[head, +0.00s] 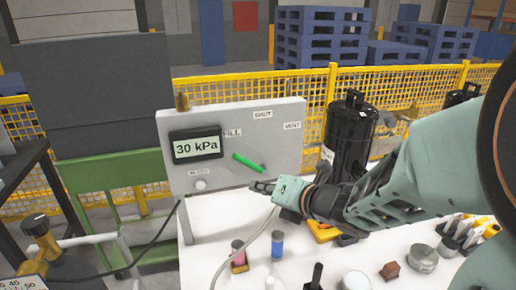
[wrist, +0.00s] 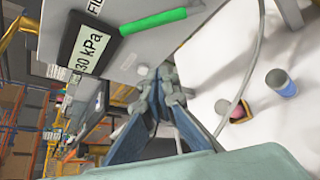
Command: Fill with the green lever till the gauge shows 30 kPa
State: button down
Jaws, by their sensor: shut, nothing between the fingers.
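The grey panel (head: 290,165) stands upright on the white table, with FILL, SHUT and VENT labels. Its gauge (head: 197,145) reads 30 kPa, and the same reading shows sideways in the wrist view (wrist: 88,50). The green lever (head: 248,163) lies slanted on the panel, its upper left end towards the FILL label; it also shows in the wrist view (wrist: 152,21). My gripper (head: 264,188) is shut and empty, just below the lever's lower right end, and appears apart from it. Its closed fingers show in the wrist view (wrist: 155,78).
A black tank (head: 350,135) stands right of the panel. A yellow mesh fence (head: 285,87) runs behind.

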aim_at(247, 165)
jog(key=w+a+p, duration=0.2)
jog(key=w+a, duration=0.1)
jog(key=w, duration=0.5)
jog(key=shift+w+a+f, duration=0.15)
jog(key=shift+w+f, duration=0.1)
jog(key=shift+f, duration=0.1)
jog(key=shift+w+d+r+m+y, duration=0.1)
jog(key=shift+d+r+m+y, duration=0.2)
jog(key=shift+m, duration=0.1)
dwell(0.4)
jog(key=shift+w+d+r+m+y+b, duration=0.1)
jog(key=shift+d+r+m+y+b, duration=0.3)
jog(key=shift+m+b, duration=0.15)
jog(key=d+m+y+b, duration=0.1)
jog(key=b, duration=0.1)
jog(key=d+r+m+t+y+b, duration=0.1)
jog(key=m+b, duration=0.1)
jog(key=w+d+r+m+y+b, duration=0.1)
jog(key=d+m+b, duration=0.1)
jog(key=shift+w+r+y+b, duration=0.1)
jog(key=shift+y+b, duration=0.3)
jog(key=shift+d+r, duration=0.1)
dwell(0.3)
